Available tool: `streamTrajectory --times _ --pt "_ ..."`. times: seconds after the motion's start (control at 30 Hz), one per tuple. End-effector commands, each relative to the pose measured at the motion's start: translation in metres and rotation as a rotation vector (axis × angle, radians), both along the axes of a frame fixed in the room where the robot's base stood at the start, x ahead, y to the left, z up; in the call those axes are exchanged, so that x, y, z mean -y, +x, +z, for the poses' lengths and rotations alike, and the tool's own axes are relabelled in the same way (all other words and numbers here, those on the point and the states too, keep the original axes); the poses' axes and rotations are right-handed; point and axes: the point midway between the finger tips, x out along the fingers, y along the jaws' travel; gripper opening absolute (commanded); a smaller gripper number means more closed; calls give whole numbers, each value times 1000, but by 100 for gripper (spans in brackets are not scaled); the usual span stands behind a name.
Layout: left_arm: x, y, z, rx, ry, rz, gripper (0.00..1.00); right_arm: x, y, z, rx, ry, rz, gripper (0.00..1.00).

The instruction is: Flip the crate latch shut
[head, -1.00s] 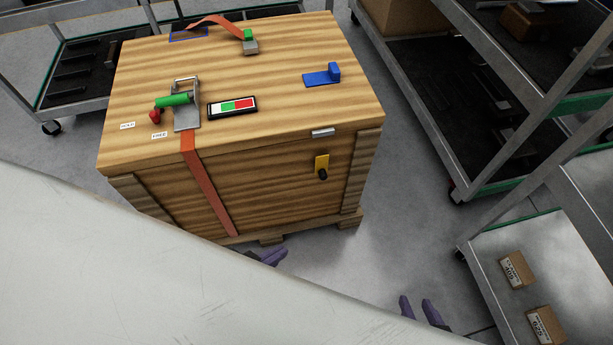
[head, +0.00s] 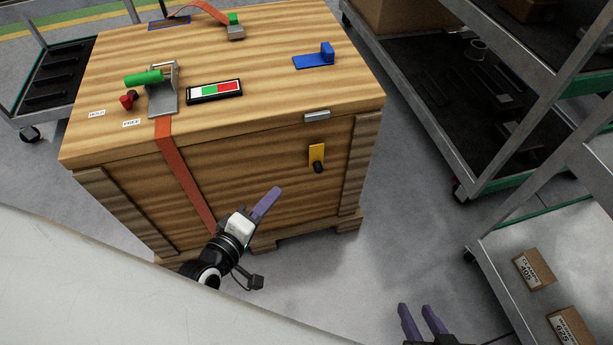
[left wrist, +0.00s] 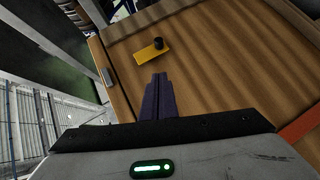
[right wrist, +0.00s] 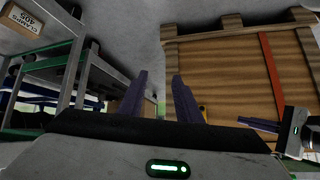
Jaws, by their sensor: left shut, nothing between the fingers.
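The wooden crate (head: 280,165) has a yellow latch plate (head: 316,153) with a black knob (head: 318,167) on its front face. The plate hangs downward below a metal catch (head: 317,116) at the lid edge, apart from it. The left wrist view also shows the yellow plate (left wrist: 150,54), knob (left wrist: 158,43) and catch (left wrist: 107,77). My left gripper (head: 275,194) is shut and empty, in front of the crate face, below and left of the latch and apart from it. My right gripper (head: 417,312) is open and empty, low and right of the crate.
On the lid are a green-handled buckle (head: 143,78) with an orange strap (head: 185,170), a red-green indicator (head: 215,91) and a blue block (head: 315,60). A shelf cart (head: 470,200) stands on the right. Bare floor lies between crate and cart.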

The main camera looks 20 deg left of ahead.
Motion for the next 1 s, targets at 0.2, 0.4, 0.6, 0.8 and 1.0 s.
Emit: streamTrajectory --times 0.2,0.4,0.6,0.8,1.0 --pt "3 16 -5 2 1 -1 0 0 1 -5 3 2 -2 31" --pt "9 55 -17 2 2 -1 0 0 2 -12 8 10 -9 31" --pt "15 94 -29 2 2 -2 0 -2 6 -12 29 28 -16 31" --pt "37 110 -39 -1 1 -2 0 -4 2 -14 25 45 -28 31" --pt "45 116 -42 -1 4 -2 0 -5 2 -13 28 51 -31 31"
